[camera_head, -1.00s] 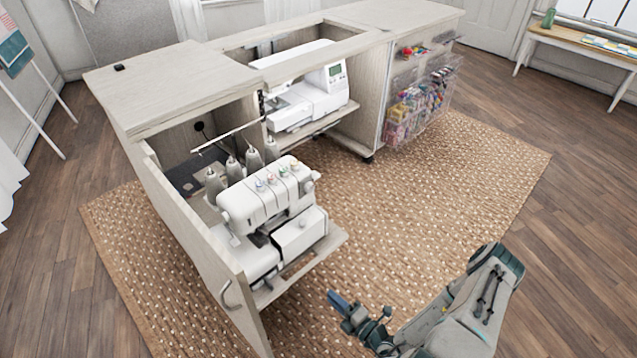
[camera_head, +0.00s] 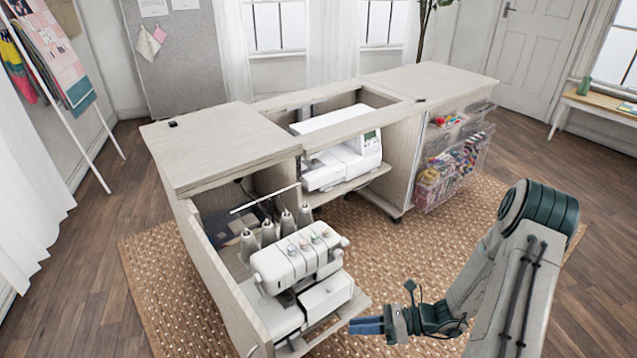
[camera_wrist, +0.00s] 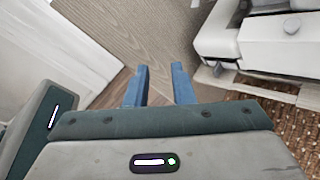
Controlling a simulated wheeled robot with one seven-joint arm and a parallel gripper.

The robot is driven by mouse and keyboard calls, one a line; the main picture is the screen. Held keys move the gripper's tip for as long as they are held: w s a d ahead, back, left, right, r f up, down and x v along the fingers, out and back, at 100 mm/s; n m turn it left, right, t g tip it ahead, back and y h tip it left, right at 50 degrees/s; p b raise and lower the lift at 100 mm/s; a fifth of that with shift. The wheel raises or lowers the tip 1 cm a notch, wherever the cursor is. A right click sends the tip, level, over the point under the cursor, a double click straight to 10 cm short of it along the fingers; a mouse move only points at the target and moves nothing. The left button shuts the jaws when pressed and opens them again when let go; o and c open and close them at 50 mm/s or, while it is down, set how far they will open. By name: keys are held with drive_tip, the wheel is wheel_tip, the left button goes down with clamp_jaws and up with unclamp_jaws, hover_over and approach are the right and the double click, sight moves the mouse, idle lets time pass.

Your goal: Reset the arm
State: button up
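My gripper (camera_head: 367,326) is at the lower middle of the head view, in front of the cabinet's left side. Its two blue fingers stand apart with nothing between them in the wrist view (camera_wrist: 159,84). In the head view the fingers appear near the front corner of the pull-out shelf (camera_head: 357,303); I cannot tell the exact gap. My arm (camera_head: 505,270) is bent, its elbow raised at the right.
The sewing cabinet (camera_head: 225,145) stands open, with a white serger (camera_head: 295,265) on the shelf and a white sewing machine (camera_head: 345,163) inside. Clear bins (camera_head: 450,165) hang at its right. A wood-grain panel (camera_wrist: 140,30) lies beyond the fingers. The woven rug (camera_head: 400,240) has open room.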

drive_tip(key=s+d+r+n+h+p, duration=0.1)
drive_tip(key=s+r+n+h+p, duration=0.2)
drive_tip(key=r+n, duration=0.5)
drive_tip(key=s+d+r+n+t+h+p, duration=0.1)
drive_tip(key=s+r+n+h+p, duration=0.3)
drive_tip(key=r, duration=1.5)
drive_tip(key=s+d+r+n+t+h+p, duration=0.1)
drive_tip(key=s+d+r+n+h+p, duration=0.1)
drive_tip(key=r+n+h+p, duration=0.5)
wheel_tip(320, 180, up, 7)
drive_tip(key=s+n+h, duration=0.1)
drive_tip(key=n, duration=0.5)
drive_tip(key=shift+s+d, duration=0.3)
drive_tip(key=shift+d, duration=0.1)
drive_tip(key=shift+a+r, duration=0.1)
drive_tip(key=shift+a, duration=0.05)
